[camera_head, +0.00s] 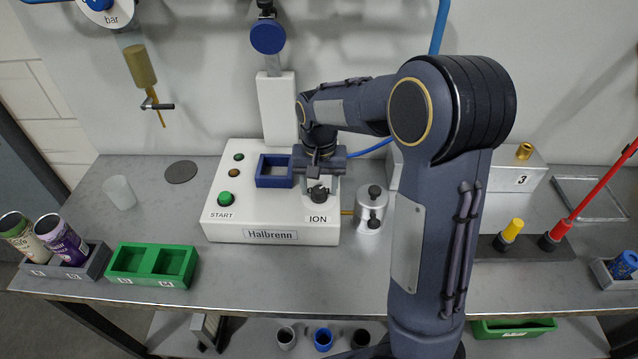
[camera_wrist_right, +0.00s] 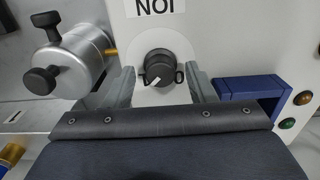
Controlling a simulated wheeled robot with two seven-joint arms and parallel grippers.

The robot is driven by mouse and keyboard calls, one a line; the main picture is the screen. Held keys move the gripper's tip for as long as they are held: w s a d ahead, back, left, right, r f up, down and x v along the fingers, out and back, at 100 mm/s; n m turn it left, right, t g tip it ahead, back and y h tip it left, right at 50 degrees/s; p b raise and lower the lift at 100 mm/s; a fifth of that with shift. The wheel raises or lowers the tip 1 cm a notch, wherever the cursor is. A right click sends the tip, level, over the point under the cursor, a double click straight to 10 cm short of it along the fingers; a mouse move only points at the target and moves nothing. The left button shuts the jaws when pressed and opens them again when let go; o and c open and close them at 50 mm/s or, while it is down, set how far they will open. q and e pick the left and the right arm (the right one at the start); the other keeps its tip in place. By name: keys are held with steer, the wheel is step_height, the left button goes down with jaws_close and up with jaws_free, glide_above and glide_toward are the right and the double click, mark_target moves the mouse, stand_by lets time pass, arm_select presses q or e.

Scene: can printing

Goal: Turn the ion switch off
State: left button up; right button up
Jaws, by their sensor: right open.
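The ion switch is a dark round knob (camera_head: 318,193) above the ION label on the white Halbrenn machine (camera_head: 285,234). In the right wrist view the knob (camera_wrist_right: 158,68) has a pale pointer line, and the ION label shows upside down. Its dial marks are partly covered. My right gripper (camera_head: 319,176) is over the machine at the knob. In the wrist view its two grey fingers (camera_wrist_right: 160,88) are apart, one on each side of the knob, which lies between them. I cannot tell whether they touch it. My left gripper is not in view.
A blue square holder (camera_head: 274,171) stands left of the knob, and a metal canister (camera_head: 371,208) with dark knobs stands right. A green START button (camera_head: 226,199) is at the machine's left. A green tray (camera_head: 152,264) and two cans in a grey holder (camera_head: 72,270) are further left.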

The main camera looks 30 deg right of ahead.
steer(key=shift+c, duration=0.4)
steer(key=c, duration=0.9)
steer(key=shift+n, duration=0.3)
steer(key=n, duration=0.3)
steer(key=shift+n, duration=0.4)
steer(key=n, duration=0.4)
steer(key=shift+n, duration=0.3)
steer(key=n, duration=0.4)
steer(key=shift+n, duration=2.5)
